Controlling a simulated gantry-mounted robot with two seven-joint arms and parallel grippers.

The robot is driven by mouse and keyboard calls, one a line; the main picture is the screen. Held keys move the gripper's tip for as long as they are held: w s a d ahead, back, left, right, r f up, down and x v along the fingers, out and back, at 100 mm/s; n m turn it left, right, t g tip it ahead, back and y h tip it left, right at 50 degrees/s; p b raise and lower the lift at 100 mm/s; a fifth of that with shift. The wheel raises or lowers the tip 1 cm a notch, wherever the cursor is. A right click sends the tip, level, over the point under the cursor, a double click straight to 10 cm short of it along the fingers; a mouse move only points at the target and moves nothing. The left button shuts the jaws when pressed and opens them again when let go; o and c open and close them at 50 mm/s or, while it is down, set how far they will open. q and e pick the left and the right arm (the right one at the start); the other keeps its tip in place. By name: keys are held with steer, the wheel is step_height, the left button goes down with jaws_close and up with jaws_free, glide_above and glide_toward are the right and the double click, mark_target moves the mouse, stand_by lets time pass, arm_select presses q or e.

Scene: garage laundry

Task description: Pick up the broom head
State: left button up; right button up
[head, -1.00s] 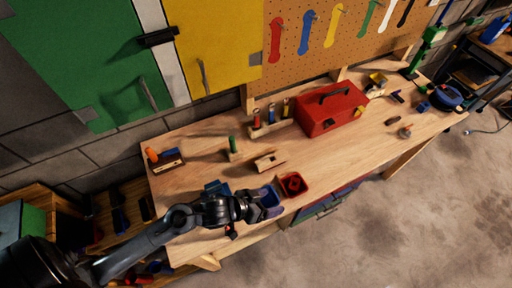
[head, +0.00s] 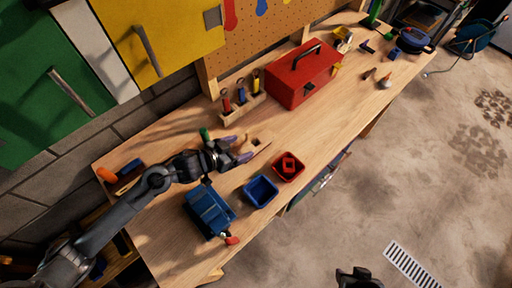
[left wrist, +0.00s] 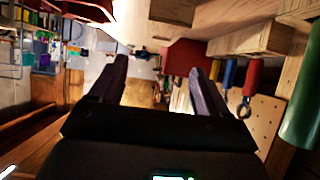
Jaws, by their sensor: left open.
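A small light wooden block, which may be the broom head (head: 257,142), lies on the workbench (head: 330,130). My left gripper (head: 241,148) is open, low over the bench, with its purple-grey fingertips close to the block and partly covering it. I cannot tell whether they touch it. In the left wrist view, the open fingers (left wrist: 160,82) have no object clearly held between them. A wooden piece (left wrist: 172,10), perhaps the same block, shows at the top edge. A dark part at the bottom of the head view appears to be my right gripper (head: 358,279); its jaws are unclear.
A green cylinder (head: 206,134) stands close behind my left gripper. A screwdriver rack (head: 243,103) and red toolbox (head: 303,76) are behind.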

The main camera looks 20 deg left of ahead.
mark_target(258, 143)
arm_select(q)
step_height(258, 143, down, 2)
steer(key=shift+w+f, duration=0.1)
steer(key=shift+f, duration=0.15)
steer(key=shift+w+d+f, duration=0.25)
steer(key=shift+w+d, duration=0.05)
steer(key=shift+w, duration=0.35)
steer(key=shift+b+x, duration=0.45)
steer(key=shift+x, duration=2.4)
steer(key=shift+c, duration=0.4)
steer(key=c, duration=1.1)
